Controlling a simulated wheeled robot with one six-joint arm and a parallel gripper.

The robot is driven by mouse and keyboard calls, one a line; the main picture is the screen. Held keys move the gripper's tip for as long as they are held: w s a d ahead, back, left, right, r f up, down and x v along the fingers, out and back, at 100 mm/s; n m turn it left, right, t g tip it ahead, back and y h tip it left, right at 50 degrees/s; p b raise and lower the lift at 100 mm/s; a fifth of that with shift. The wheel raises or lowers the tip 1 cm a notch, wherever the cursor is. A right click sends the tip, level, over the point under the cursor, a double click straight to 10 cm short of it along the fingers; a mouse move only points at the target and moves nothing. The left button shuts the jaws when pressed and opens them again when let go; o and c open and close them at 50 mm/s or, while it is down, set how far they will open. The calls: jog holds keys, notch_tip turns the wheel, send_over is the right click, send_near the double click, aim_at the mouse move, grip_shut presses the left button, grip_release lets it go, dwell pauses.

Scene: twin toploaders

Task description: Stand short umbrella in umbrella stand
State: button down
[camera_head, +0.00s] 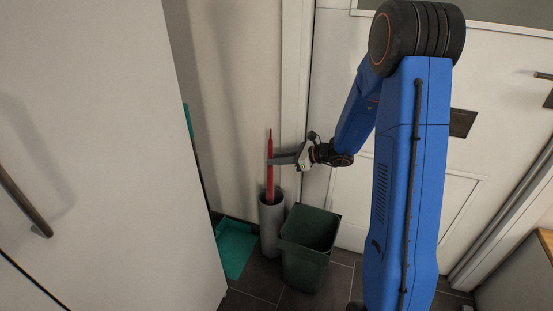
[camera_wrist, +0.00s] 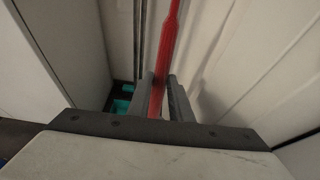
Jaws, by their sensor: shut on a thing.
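The short umbrella (camera_head: 270,178) is red, slim and upright. Its lower end is inside the grey cylindrical umbrella stand (camera_head: 272,225), hidden below the rim. My gripper (camera_head: 274,159) is shut on the umbrella's shaft above the stand. In the wrist view the red umbrella (camera_wrist: 165,50) runs between the two grey fingers of my gripper (camera_wrist: 160,92). Whether the umbrella's lower tip touches the stand's bottom cannot be seen.
A dark green bin (camera_head: 308,240) stands open just right of the stand. A teal dustpan-like object (camera_head: 235,247) lies on the floor at the left. A white cabinet door (camera_head: 95,150) fills the left side, and a white door (camera_head: 440,190) stands behind my arm.

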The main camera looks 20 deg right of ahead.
jog(key=c, duration=1.5)
grip_release()
